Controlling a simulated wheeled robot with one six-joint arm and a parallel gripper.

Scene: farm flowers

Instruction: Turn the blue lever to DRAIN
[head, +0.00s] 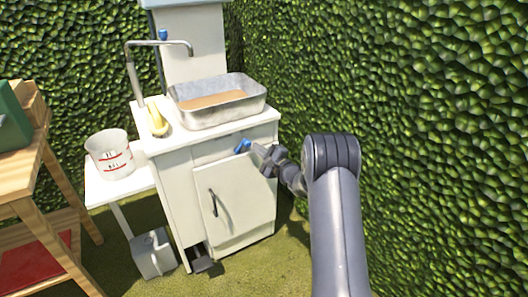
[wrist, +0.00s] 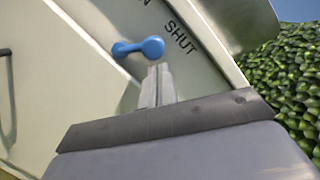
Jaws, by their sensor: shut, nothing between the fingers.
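The blue lever (wrist: 140,48) is on the white front panel of the sink cabinet. In the wrist view its round end is at the right, near the word SHUT, and its narrower end is at the left. Part of another word shows at the top edge; no DRAIN label is in view. My gripper (wrist: 158,72) is shut and empty, its fingertips just below the lever's round end. I cannot tell whether they touch. In the head view the lever (head: 243,146) shows just left of my gripper (head: 256,150), under the counter edge.
A metal basin (head: 218,103) with brown contents sits on the cabinet (head: 232,200) beside a tap (head: 135,75). The cabinet door has a dark handle (head: 213,203). A white bucket (head: 110,155) stands on a side table at the left. A hedge (head: 420,80) closes the right side.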

